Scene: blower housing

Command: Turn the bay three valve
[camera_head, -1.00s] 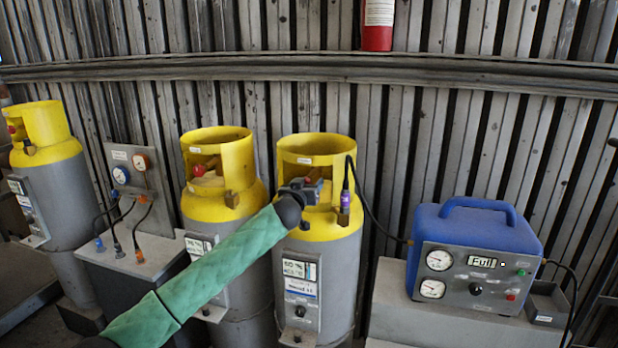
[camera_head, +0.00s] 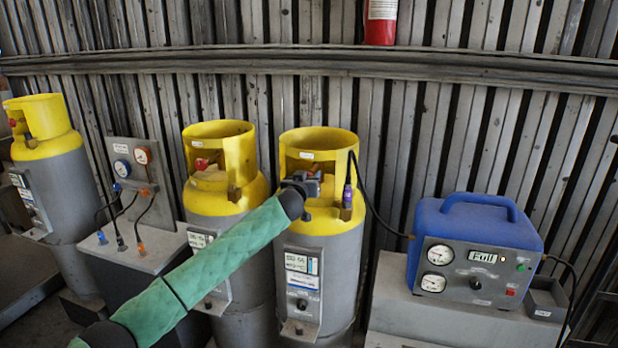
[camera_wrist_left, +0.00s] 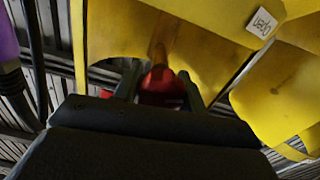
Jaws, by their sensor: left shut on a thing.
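The third cylinder from the left (camera_head: 317,258) is grey with a yellow collar (camera_head: 330,141). Its red valve knob (camera_wrist_left: 160,82) shows in the left wrist view, between the two dark fingers. My left gripper (camera_head: 302,181) reaches into the collar opening from the front in the head view, and it also shows in the left wrist view (camera_wrist_left: 160,92). It is shut on the red knob. The gripper hides the knob in the head view. A purple-fitted black hose (camera_head: 348,192) is just right of the gripper. My right gripper is out of view.
Two similar yellow-topped cylinders stand left, one close by (camera_head: 221,180) and one far left (camera_head: 47,180). A gauge panel (camera_head: 138,172) stands between them. A blue machine (camera_head: 478,232) reading "Full" is at right. A corrugated wall and rail (camera_head: 300,59) close the back.

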